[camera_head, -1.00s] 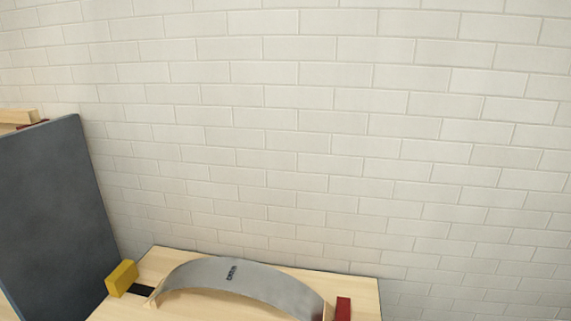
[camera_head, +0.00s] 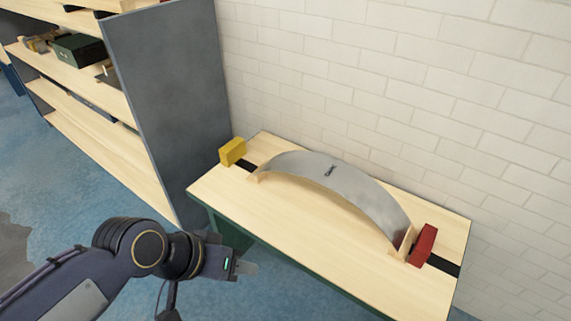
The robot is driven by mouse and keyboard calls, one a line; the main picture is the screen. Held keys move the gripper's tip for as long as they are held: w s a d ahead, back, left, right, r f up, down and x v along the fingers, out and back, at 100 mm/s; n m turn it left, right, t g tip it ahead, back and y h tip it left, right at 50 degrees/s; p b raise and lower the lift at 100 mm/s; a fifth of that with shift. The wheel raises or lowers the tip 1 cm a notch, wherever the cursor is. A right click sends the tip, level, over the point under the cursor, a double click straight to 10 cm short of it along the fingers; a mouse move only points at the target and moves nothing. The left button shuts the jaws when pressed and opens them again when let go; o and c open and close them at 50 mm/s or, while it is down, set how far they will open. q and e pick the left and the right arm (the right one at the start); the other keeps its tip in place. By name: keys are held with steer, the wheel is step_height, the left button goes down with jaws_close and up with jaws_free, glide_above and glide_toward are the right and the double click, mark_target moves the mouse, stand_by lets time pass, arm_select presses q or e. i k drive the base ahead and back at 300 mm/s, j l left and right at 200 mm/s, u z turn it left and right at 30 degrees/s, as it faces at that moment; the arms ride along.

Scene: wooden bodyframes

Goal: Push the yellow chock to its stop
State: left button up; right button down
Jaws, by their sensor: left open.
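The yellow chock (camera_head: 232,151) stands at the back left of the wooden bench top (camera_head: 315,253), on a dark strip. A curved grey metal panel (camera_head: 338,181) arches over the bench between two small wooden blocks. Bare dark strip shows between the yellow chock and the left block, so they are apart. A red chock (camera_head: 423,245) stands at the panel's right end, close to the right block. My left gripper (camera_head: 246,267) is open and empty, in front of the bench's front left edge and well apart from the yellow chock. My right gripper is out of view.
A tall dark grey panel (camera_head: 165,95) ends the shelf unit left of the bench, close to the yellow chock. The shelves (camera_head: 90,90) hold a dark box (camera_head: 77,48) and other items. A white brick wall (camera_head: 400,90) stands behind the bench. Blue floor is open at left.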

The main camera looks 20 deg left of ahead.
mark_target(231, 152)
steer(key=j+u, duration=0.15)
steer(key=u, duration=0.55)
steer(key=i+j+u, duration=0.6)
steer(key=i+u, duration=0.25)
steer(key=i+j, duration=0.2)
steer(key=i, duration=0.35)
steer(key=i+j+u, duration=0.1)
steer(key=i, duration=0.4)
